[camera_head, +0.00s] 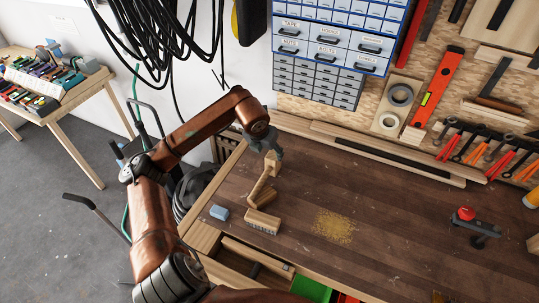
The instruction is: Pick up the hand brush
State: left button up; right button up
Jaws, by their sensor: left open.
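A pale wooden hand brush (263,222) lies on the workbench, left of its middle, with its bristle side facing the front. A slim wooden piece (260,186) rises behind it towards my left gripper; I cannot tell whether it is the brush's handle or a separate tool. My left gripper (270,150) is open, over the back left of the bench, close to the top end of that wooden piece. Whether they touch is too small to tell. My right gripper is not in view.
A blue block (219,212) lies left of the brush and a sawdust patch (333,227) right of it. A red-topped tool (466,214) stands far right. Long wooden strips (370,146) line the back edge. An open drawer (255,258) is at the front. The bench's middle is mostly clear.

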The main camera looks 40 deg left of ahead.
aim_at(268, 223)
jog(key=u, duration=1.45)
